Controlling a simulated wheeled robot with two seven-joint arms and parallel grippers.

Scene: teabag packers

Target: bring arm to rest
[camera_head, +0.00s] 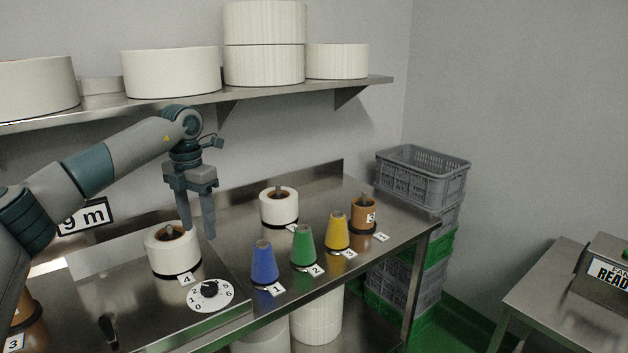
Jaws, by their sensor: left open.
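My left arm comes in from the left, and its gripper (198,234) points down over the steel table (325,215). The gripper is open, with nothing seen between its fingers. My right gripper is not in view.
Blue (264,264), green (303,247) and yellow (337,232) cones stand in a row near a brown spool (363,214). Another white roll (279,207) stands behind. A numbered dial (211,293) lies in front. A shelf (340,86) holds white drums. Grey crates (421,176) stand right.

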